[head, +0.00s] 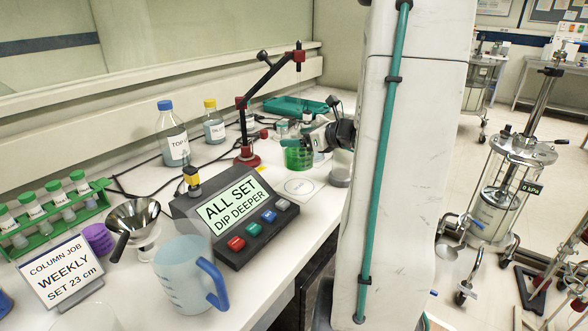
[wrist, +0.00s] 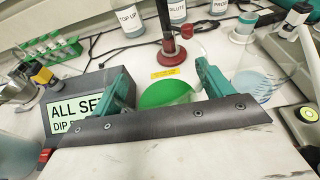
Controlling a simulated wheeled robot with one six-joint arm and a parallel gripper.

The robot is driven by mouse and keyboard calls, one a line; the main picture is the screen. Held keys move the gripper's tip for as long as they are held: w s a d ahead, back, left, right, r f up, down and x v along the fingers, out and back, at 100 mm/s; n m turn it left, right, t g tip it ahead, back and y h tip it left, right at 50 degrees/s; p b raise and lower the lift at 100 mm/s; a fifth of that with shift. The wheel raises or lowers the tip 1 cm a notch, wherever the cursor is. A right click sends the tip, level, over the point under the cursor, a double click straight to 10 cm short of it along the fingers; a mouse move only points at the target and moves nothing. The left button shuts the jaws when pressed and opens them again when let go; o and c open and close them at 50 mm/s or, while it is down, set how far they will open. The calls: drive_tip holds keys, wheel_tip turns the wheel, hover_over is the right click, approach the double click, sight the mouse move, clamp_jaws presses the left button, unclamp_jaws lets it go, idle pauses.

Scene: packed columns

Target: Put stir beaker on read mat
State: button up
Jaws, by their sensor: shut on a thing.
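The stir beaker (head: 298,158), a clear beaker with green liquid, is in the head view just beyond the read mat. My gripper (head: 310,143) is at its upper part and shut on it. In the wrist view, the green liquid (wrist: 166,93) shows between the two teal fingers of my gripper (wrist: 165,86); a dark bar of the gripper hides the beaker's near side. The beaker looks upright. I cannot tell whether its base is clear of the bench. The read mat (head: 299,187) is a pale sheet with a ring, lying bare to the right of the display box.
A display box (head: 238,213) reads "ALL SET DIP DEEPER". A red-based stand (head: 246,159) with a jointed arm is left of the beaker. A grey cup (head: 341,168) is close to its right. A blue-handled jug (head: 188,272) and a funnel (head: 134,219) stand nearer.

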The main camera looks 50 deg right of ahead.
sight(299, 160)
drive_tip(key=shift+f, duration=3.5)
drive_tip(key=shift+f, duration=0.15)
